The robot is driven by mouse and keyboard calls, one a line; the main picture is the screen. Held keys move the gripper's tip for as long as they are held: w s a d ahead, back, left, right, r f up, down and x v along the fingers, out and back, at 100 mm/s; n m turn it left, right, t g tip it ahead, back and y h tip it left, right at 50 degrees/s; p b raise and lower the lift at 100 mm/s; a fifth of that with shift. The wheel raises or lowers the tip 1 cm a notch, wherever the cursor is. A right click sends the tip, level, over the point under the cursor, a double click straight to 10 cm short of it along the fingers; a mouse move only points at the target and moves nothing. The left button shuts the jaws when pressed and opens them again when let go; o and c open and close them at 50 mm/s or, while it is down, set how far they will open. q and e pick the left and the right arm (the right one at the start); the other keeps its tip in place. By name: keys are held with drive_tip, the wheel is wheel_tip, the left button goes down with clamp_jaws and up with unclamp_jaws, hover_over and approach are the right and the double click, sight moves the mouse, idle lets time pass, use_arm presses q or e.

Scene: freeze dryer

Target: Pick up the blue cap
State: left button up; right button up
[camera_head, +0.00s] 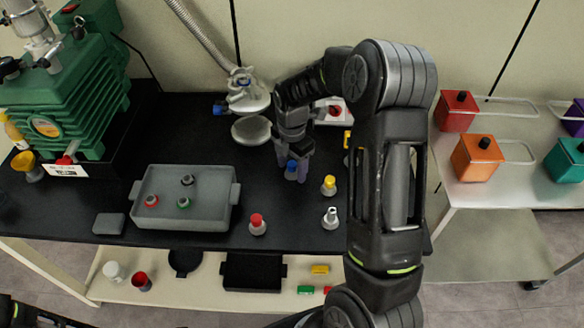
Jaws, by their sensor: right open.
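A small blue cap (291,166) shows on the black bench top, between or just in front of the fingers of my right gripper. My right gripper (297,172) points down at it and is open. The fingers hide part of what is under and around the cap, so I cannot tell whether they touch it. My left gripper is not in view.
A red-capped flask (257,224), a yellow-capped flask (329,186) and a white-topped flask (330,217) stand near the gripper. A grey tray (215,215) with small stoppers lies left. A green pump (70,90) stands back left. Coloured boxes (478,155) sit on the right cart.

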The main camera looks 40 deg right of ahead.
idle(0.4)
clamp_jaws()
idle(0.5)
